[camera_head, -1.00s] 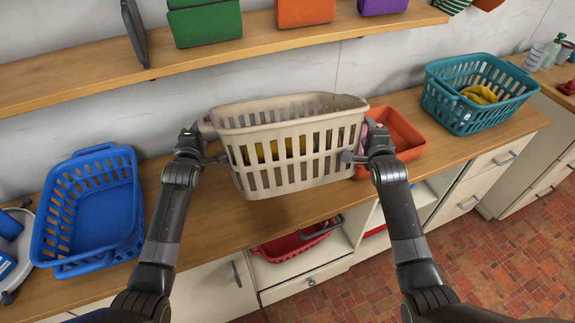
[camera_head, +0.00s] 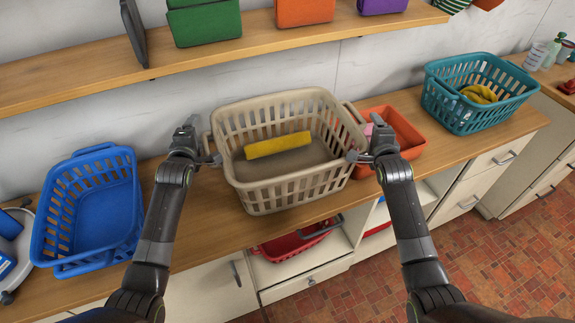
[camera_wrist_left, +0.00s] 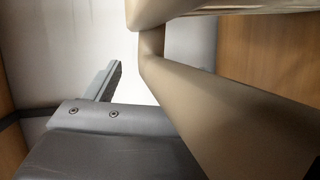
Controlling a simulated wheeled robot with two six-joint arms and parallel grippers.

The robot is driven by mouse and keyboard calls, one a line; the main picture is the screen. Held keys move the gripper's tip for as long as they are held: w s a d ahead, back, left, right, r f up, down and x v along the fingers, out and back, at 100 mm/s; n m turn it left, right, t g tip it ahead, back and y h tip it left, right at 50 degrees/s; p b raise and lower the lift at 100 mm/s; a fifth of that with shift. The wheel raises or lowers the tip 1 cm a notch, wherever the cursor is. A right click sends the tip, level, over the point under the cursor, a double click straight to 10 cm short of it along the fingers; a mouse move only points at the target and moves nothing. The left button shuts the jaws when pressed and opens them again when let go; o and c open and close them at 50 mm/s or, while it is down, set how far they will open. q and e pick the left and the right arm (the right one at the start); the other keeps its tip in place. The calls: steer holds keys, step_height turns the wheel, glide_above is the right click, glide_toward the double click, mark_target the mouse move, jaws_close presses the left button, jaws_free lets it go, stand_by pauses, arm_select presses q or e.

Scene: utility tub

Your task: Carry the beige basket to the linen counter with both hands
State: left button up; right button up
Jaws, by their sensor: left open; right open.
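The beige basket (camera_head: 274,200) rests upright on the wooden counter (camera_head: 215,215), with a yellow item (camera_head: 278,145) lying inside it. My left gripper (camera_head: 207,158) is open at the basket's left handle. My right gripper (camera_head: 362,155) is open at the right handle. In the left wrist view, a beige bar of the basket (camera_wrist_left: 215,105) runs close past my left gripper's finger (camera_wrist_left: 108,82). I cannot tell whether the fingers touch the handles.
A blue basket (camera_head: 62,215) stands at the left and a teal basket (camera_head: 470,122) with yellow contents at the right. An orange tub (camera_head: 412,140) is close behind my right gripper. A shelf (camera_head: 270,42) with colored bins runs above. A red basket (camera_head: 290,246) sits below the counter.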

arm_select(q)
steer(key=v, duration=0.8)
arm_select(e)
steer(key=v, duration=1.2)
arm_select(q)
steer(key=shift+w, duration=0.1)
stand_by(0.4)
